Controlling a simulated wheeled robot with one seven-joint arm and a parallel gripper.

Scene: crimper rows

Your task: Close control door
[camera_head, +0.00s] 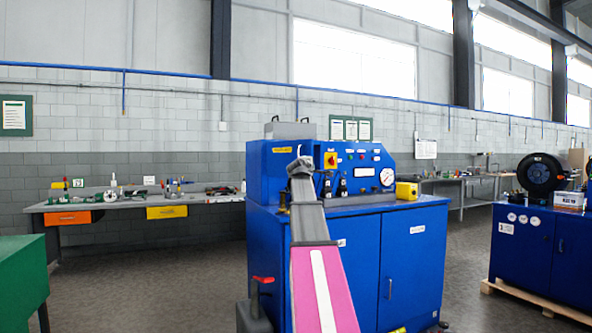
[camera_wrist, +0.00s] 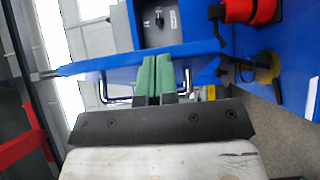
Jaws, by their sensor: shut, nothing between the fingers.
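In the wrist view, a blue door panel (camera_wrist: 120,67) shows nearly edge-on, standing open beside a grey recess (camera_wrist: 180,22) with a small black knob. A chrome bar handle (camera_wrist: 106,95) is on the panel's near side. My gripper (camera_wrist: 163,66) has its green fingers pressed together with nothing between them. They overlap the panel and the middle of the handle in the picture; I cannot tell whether they touch. In the head view, my arm reaches to the upper left front of the blue machine (camera_head: 420,250). The open door and fingertips are not clear there.
The machine's front carries a red-and-yellow switch (camera_head: 330,160), a round gauge (camera_head: 387,177) and a yellow box (camera_head: 406,190) on its ledge. A workbench (camera_head: 120,206) stands behind at left. A second blue cabinet (camera_head: 535,245) is at right. Floor between them is clear.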

